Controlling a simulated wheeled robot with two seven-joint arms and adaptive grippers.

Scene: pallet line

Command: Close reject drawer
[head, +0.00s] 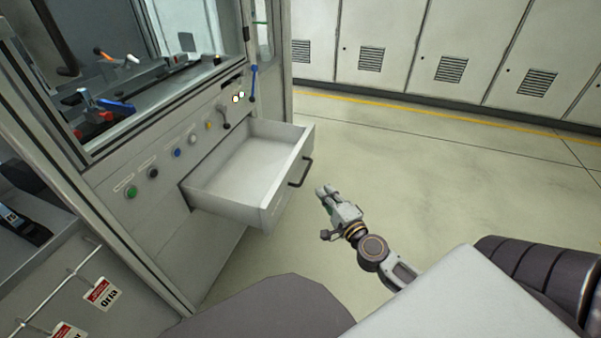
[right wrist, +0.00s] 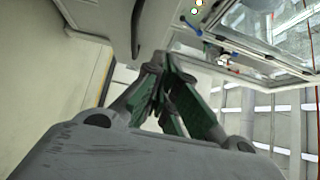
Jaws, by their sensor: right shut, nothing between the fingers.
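The reject drawer (head: 284,188) is pulled out from the grey machine cabinet in the head view, and its tray is empty. A dark bar handle (head: 301,172) is on its front face. My right gripper (head: 325,192) is shut and empty, a little to the right of the drawer front and apart from the handle in the picture. In the right wrist view its fingers (right wrist: 166,88) are together, with a pale surface of the machine beyond them. My left gripper is not in view.
Buttons (head: 178,153) and a lever (head: 223,116) are on the cabinet panel above the drawer. Tools lie in the machine's window bay. Grey lockers (head: 385,45) line the back wall. The floor (head: 430,165) right of the drawer is clear.

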